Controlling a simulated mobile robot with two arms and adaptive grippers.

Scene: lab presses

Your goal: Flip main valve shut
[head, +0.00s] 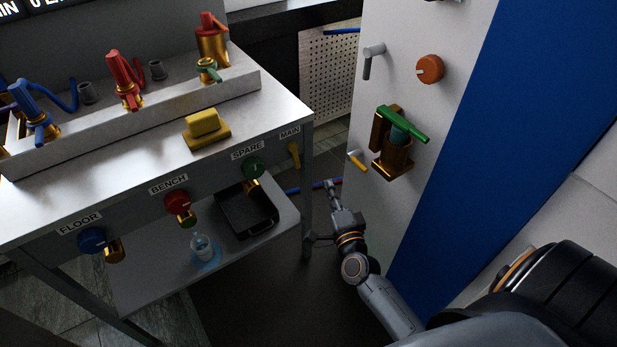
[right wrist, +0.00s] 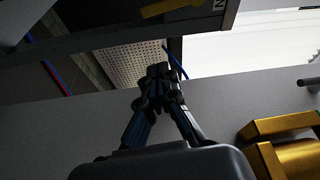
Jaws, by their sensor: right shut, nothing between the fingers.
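The main valve's yellow handle (head: 294,154) sits on the bench front under the MAIN label (head: 290,133), at the bench's right end. It slants downward in the head view. In the right wrist view a yellow handle (right wrist: 170,7) shows at the top edge, beside part of a label. My right gripper (head: 331,184) is shut and empty, below and to the right of the handle and apart from it. Its closed fingers (right wrist: 157,72) show in the right wrist view. My left gripper is not in view.
The white cabinet (head: 395,210) stands close on the right, with a green-handled brass valve (head: 393,160) and a small yellow-tipped lever (head: 357,161). The bench leg (head: 307,210) is left of my gripper. A black tray (head: 248,211) lies on the lower shelf.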

